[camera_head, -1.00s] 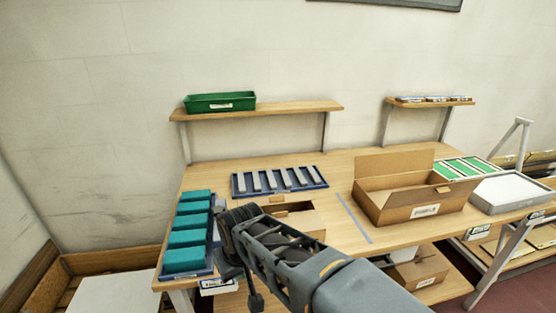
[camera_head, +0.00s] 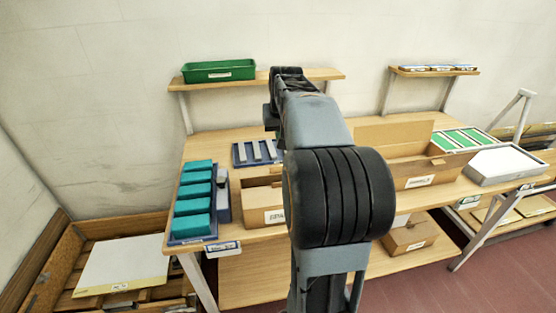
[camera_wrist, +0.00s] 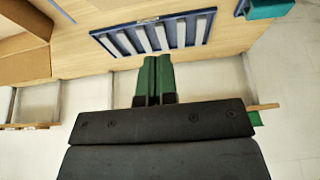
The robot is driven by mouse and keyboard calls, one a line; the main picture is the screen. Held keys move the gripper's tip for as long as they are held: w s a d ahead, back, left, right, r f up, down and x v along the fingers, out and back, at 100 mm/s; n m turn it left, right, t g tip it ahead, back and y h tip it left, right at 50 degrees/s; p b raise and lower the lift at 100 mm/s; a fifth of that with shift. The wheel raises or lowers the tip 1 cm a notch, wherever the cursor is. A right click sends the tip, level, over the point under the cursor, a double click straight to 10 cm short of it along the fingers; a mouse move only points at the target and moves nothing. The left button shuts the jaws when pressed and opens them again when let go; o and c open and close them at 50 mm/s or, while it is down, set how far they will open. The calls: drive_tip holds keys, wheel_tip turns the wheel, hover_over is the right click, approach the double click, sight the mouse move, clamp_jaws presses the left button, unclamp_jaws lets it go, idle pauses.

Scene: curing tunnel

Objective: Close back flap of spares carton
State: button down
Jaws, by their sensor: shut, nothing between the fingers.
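The spares carton (camera_head: 262,198) is a brown cardboard box near the front edge of the bench in the head view. Its label shows only the letters "SPA". My arm hides its right part, and I cannot make out the state of its back flap. In the head view my arm hides the fingers.
A larger open carton (camera_head: 425,169) with a raised back flap stands to the right. A blue tray of teal blocks (camera_head: 196,199) is at the left. A shelf with a green bin (camera_head: 219,71) hangs behind. A white tray (camera_head: 507,163) stands far right.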

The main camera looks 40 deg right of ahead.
drive_tip(key=x, duration=0.8)
drive_tip(key=shift+a, duration=0.15)
drive_tip(key=shift+s+a+f, duration=0.1)
drive_tip(key=shift+s+f, duration=0.15)
drive_tip(key=shift+f, duration=0.2)
drive_tip(key=shift+s+a+f, duration=0.1)
drive_tip(key=shift+s+f, duration=0.15)
drive_tip(key=shift+f, duration=0.2)
drive_tip(key=shift+s+a+f, duration=0.1)
drive_tip(key=shift+s+f, duration=0.15)
drive_tip(key=shift+f, duration=0.45)
